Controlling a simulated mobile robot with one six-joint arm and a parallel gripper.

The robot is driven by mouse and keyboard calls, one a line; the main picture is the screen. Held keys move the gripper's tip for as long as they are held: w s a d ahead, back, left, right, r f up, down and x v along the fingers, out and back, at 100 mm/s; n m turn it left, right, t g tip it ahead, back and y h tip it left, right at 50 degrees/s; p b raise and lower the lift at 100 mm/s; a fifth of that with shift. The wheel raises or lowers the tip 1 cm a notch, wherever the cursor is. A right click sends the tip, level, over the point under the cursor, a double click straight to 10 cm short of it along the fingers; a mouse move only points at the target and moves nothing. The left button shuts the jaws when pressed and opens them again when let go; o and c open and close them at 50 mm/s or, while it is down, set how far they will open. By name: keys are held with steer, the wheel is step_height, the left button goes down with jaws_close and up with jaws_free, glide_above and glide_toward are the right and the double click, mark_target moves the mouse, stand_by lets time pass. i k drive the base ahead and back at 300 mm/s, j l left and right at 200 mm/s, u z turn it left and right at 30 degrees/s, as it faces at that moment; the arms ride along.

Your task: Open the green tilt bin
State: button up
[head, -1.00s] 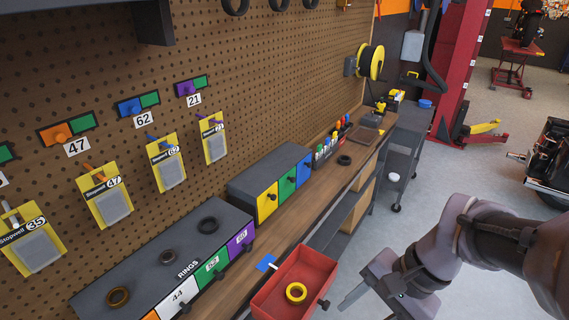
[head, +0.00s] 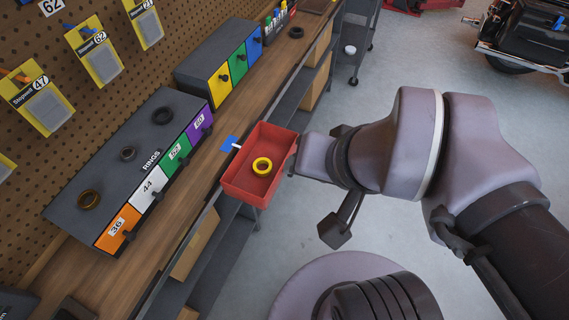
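A green tilt bin front (head: 238,64) with a dark knob sits between a yellow bin (head: 220,86) and a blue bin (head: 254,44) in the grey cabinet at the back of the bench. Its front looks flush with its neighbours, so it appears closed. Another green front, marked 52 (head: 175,151), is in the nearer RINGS cabinet between white 44 and purple 60. My gripper (head: 312,157) is at the right edge of the red tray, to the right of and nearer than the green bin, not touching it. Its fingertips are not clearly visible.
Loose dark rings lie on the RINGS cabinet (head: 130,130). A pegboard stands behind.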

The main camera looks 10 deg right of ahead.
mark_target(237, 62)
steer(key=i+l, duration=0.25)
steer(key=i, duration=0.15)
steer(key=i+l, duration=0.25)
steer(key=i+u, duration=0.05)
steer(key=i, duration=0.1)
